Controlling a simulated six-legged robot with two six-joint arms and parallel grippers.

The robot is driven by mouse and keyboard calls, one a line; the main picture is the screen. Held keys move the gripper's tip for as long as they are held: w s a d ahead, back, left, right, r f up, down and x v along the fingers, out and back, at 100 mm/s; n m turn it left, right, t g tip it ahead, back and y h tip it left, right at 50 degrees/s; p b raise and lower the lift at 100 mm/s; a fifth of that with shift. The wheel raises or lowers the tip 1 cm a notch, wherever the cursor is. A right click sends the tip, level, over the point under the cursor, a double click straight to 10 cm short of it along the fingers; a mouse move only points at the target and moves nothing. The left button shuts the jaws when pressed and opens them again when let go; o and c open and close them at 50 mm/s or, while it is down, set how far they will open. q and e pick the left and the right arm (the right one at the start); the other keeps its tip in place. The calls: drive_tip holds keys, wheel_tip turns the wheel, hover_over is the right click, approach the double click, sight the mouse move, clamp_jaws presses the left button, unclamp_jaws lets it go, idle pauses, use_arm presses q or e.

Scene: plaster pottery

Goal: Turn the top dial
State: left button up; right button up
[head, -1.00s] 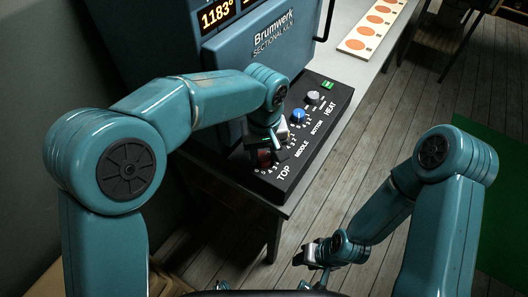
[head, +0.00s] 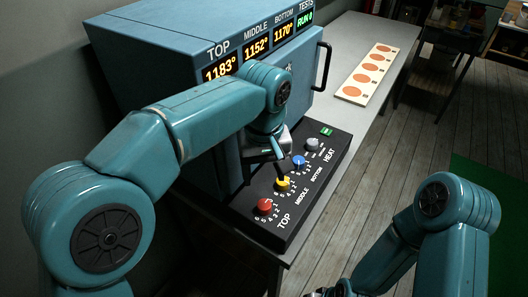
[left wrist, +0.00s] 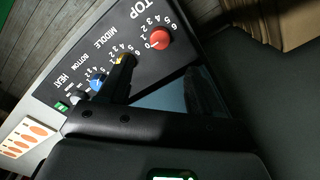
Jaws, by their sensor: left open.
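The top dial (head: 265,205) is a red knob at the near left end of the black control panel (head: 240,203), beside the TOP label. It is uncovered, and its exact setting is too small to read. In the left wrist view the red top dial (left wrist: 159,39) sits beyond the fingers. My left gripper (head: 277,160) is open and empty above the panel, up and right of the red dial, close to the yellow middle dial (head: 282,184). In the left wrist view its dark fingers (left wrist: 160,78) are spread. My right gripper (head: 330,292) is mostly cut off at the bottom edge.
The blue bottom dial (head: 298,161) and grey heat dial (head: 312,144) follow along the panel, with a green button (head: 326,132) beyond. The blue kiln (head: 165,60) stands behind, its display reading 1183°, 1152°, 1170°. A board with orange discs (head: 376,75) lies on the bench.

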use_arm(q)
wheel_tip(320, 180, up, 5)
drive_tip(key=shift+w+r+p, duration=0.1)
drive_tip(key=shift+r+p, duration=0.1)
drive_tip(key=shift+p, duration=0.2)
idle(0.4)
